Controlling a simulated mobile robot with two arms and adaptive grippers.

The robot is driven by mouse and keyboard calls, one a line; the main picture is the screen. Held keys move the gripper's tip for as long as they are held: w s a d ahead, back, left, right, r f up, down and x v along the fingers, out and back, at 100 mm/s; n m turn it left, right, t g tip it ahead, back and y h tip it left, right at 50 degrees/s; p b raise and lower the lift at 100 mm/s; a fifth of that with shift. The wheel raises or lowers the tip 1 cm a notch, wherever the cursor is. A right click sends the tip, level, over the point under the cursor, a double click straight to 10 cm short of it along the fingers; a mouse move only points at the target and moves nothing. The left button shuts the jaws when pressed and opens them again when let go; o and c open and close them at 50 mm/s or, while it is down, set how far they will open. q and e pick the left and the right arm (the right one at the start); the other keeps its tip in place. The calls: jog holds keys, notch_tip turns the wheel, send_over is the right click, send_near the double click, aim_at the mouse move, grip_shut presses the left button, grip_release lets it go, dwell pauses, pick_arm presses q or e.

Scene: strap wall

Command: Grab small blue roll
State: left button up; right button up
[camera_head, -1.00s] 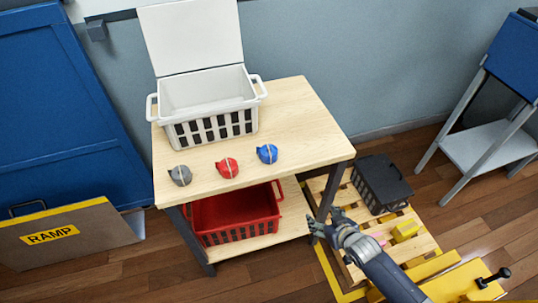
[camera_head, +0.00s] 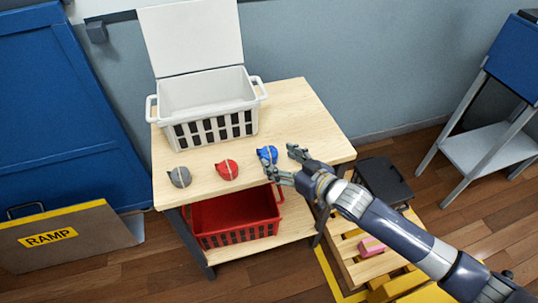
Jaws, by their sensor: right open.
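The small blue roll (camera_head: 266,154) lies on the wooden tabletop (camera_head: 285,112) near its front edge, right of the red roll (camera_head: 227,170) and the grey roll (camera_head: 180,177). My right gripper (camera_head: 281,162) is open at the table's front edge, its fingers beside the blue roll and pointing toward it. One finger overlaps the blue roll's lower right side in the view; I cannot tell whether they touch. Nothing is held in it. My left gripper is not in view.
A white basket (camera_head: 208,90) with an open lid stands at the back of the tabletop. A red crate (camera_head: 238,226) sits on the lower shelf. A dark crate (camera_head: 384,180) and a pink block (camera_head: 371,246) are on the pallet at right. The tabletop's right part is clear.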

aim_at(270, 153)
jog(key=shift+x, duration=2.85)
jog(key=shift+r, duration=0.1)
jog(key=c, duration=1.1)
